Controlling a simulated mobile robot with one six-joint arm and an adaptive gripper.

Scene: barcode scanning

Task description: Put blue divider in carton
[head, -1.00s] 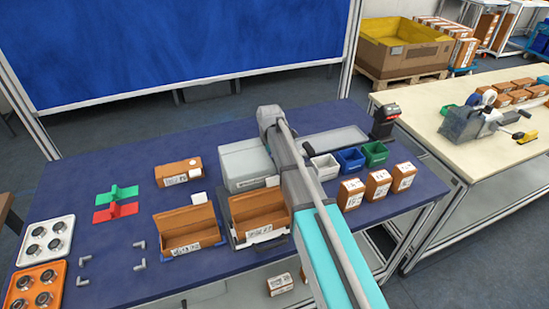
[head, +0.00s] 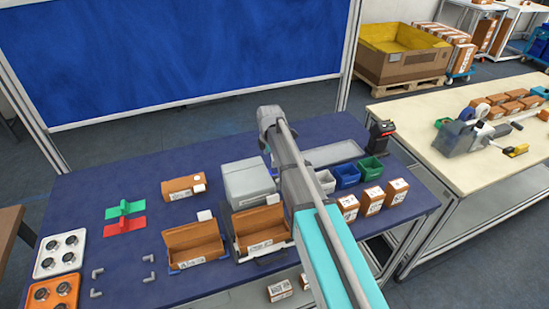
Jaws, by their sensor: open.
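I see no blue divider. A green divider (head: 125,209) and a red divider (head: 125,226) lie on the blue table at the left. One open brown carton (head: 194,243) stands at the front middle, with a blue edge showing at its base. A second open brown carton (head: 261,227) stands to its right in a grey holder, close to my arm. A closed brown carton (head: 183,188) lies behind them. My arm crosses the picture from the bottom to the table's back. My gripper is not visible.
A grey box (head: 247,184) stands behind the cartons. White, blue (head: 346,175) and green bins sit right of my arm, with small brown boxes (head: 372,201) in front. Trays of round parts (head: 61,253) fill the left end. The table is clear between the dividers and corner brackets (head: 97,273).

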